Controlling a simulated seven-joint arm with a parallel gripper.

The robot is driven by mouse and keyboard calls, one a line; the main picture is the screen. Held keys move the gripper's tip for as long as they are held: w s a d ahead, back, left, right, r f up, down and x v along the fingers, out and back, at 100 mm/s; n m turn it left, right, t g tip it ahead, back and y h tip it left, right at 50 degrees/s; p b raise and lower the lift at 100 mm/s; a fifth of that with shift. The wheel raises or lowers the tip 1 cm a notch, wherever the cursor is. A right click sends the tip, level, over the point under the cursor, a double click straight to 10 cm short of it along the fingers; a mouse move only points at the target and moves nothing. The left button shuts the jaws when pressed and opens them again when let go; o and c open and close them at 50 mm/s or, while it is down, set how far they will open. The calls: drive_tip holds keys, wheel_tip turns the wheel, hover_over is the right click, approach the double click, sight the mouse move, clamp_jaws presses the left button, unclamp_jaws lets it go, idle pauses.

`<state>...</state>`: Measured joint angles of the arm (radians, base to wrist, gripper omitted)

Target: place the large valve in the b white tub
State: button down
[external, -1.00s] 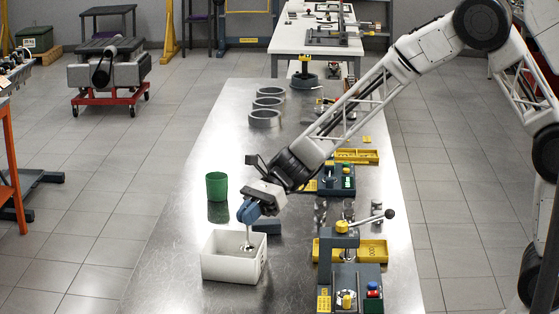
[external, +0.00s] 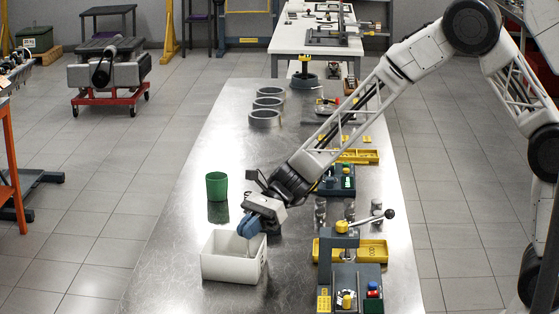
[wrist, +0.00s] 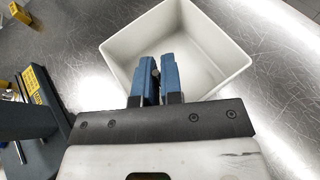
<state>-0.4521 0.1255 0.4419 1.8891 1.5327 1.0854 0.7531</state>
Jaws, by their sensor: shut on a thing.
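The white tub (external: 228,267) stands on the metal bench, open at the top. It also shows in the wrist view (wrist: 213,50), ahead of my gripper. My gripper (external: 246,230) is over the tub's back right part, pointing down, with its fingertips at about rim height. In the wrist view my blue fingers (wrist: 159,63) are close together on a thin grey piece of the large valve (wrist: 155,73). The valve's head is hidden by the fingers and the tub wall, so I cannot tell if it touches the floor of the tub.
A green cup (external: 217,186) stands behind the tub. A grey and yellow press with a lever (external: 341,240) and a yellow tray (external: 372,251) are to the right. Grey rings (external: 265,118) lie farther back. The bench left of the tub is clear.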

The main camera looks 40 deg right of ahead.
drive_tip(key=shift+f, duration=0.15)
drive_tip(key=c, duration=1.3)
unclamp_jaws()
drive_tip(key=shift+r, duration=0.2)
drive_tip(key=v, duration=1.2)
drive_tip(key=shift+f, duration=0.1)
